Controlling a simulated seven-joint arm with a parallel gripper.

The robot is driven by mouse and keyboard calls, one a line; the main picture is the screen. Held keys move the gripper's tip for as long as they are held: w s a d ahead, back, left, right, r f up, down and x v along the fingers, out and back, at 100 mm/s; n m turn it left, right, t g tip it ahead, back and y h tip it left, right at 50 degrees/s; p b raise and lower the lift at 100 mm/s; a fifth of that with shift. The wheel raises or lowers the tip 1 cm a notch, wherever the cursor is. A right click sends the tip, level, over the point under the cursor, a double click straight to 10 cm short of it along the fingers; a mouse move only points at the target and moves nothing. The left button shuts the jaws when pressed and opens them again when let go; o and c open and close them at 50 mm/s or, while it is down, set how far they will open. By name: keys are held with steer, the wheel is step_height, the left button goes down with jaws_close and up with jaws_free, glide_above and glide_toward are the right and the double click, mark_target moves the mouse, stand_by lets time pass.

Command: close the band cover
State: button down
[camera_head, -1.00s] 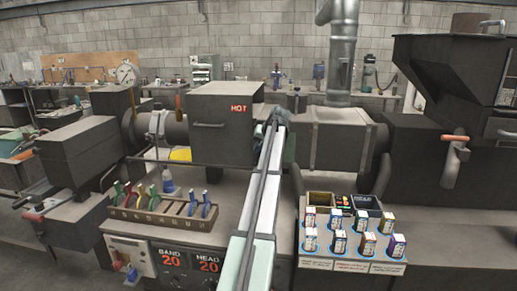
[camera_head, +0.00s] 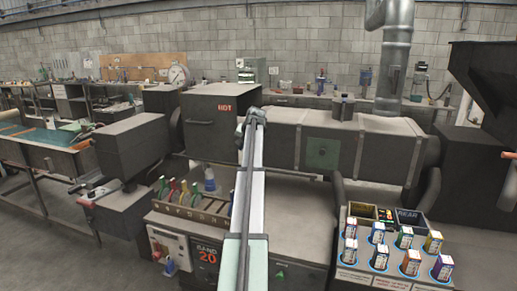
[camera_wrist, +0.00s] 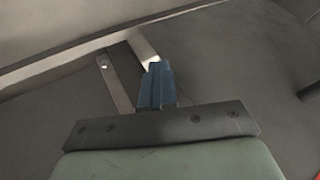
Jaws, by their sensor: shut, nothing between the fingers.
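A dark box-shaped cover marked HOT (camera_head: 208,125), with a handle on its front, sits around the barrel left of centre in the head view. I take it to be the band cover, but its label does not say so. My arm reaches up from the bottom centre, its far end beside the right edge of this box. The arm hides my fingertips there. In the wrist view my gripper (camera_wrist: 156,74) is shut and empty, its blue fingers pointing at a dark surface. A pale metal bracket (camera_wrist: 116,78) lies just beyond and left of the fingers; whether they touch is unclear.
The barrel housing (camera_head: 385,150) runs right of the box and carries a green square panel (camera_head: 322,153). A rack of coloured-handled tools (camera_head: 190,207) stands below left. A holder with several small cartons (camera_head: 385,272) stands at front right. The bench between them is mostly clear.

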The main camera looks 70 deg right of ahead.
mark_target(231, 146)
steer(key=shift+w, duration=2.1)
steer(key=shift+w, duration=0.1)
